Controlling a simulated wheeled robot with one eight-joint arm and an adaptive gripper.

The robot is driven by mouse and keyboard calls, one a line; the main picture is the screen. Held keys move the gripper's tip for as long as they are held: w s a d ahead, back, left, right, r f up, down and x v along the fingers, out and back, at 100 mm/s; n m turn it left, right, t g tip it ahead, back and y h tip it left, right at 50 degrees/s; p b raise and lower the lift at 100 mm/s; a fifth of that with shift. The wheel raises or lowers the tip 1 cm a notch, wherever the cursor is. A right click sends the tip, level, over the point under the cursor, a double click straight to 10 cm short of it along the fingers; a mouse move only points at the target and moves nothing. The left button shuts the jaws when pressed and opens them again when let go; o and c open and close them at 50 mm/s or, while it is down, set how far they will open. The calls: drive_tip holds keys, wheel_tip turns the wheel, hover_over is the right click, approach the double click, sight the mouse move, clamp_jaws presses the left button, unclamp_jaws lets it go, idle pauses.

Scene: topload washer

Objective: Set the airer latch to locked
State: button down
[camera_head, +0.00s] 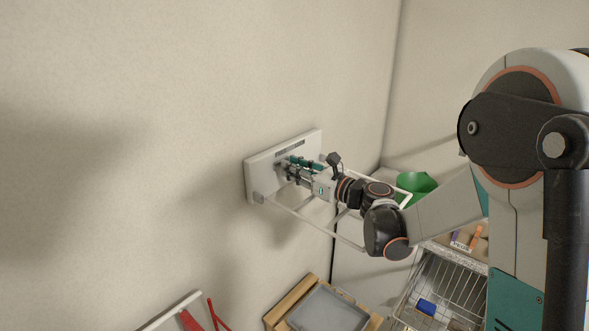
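The airer is a white plate (262,173) fixed to the wall, with a pale folding frame (313,228) reaching out below it. A dark slot or label shows at the plate's upper part. A small teal part (305,162), which looks like the latch, lies along the plate's front. My gripper (284,170) is right at the plate, just below and beside the teal part. Its fingers are small and dark here, and I cannot tell whether they touch or hold the latch. The gripper covers part of the plate, and the latch's setting cannot be read.
My arm comes in from the right. A green bucket (416,185) stands behind it near the wall corner. A wire rack (444,285) with small items is at the lower right. A wooden-framed grey tray (327,310) and red bars (191,320) are below. The left wall is bare.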

drive_tip(key=w+d, duration=0.6)
drive_tip(key=shift+w+d, duration=0.25)
drive_tip(key=shift+w, duration=0.05)
drive_tip(key=c, duration=1.4)
unclamp_jaws()
drive_tip(key=shift+w+d, duration=0.15)
drive_tip(key=shift+c, duration=0.2)
drive_tip(key=v, duration=1.2)
drive_tip(key=shift+r, duration=0.1)
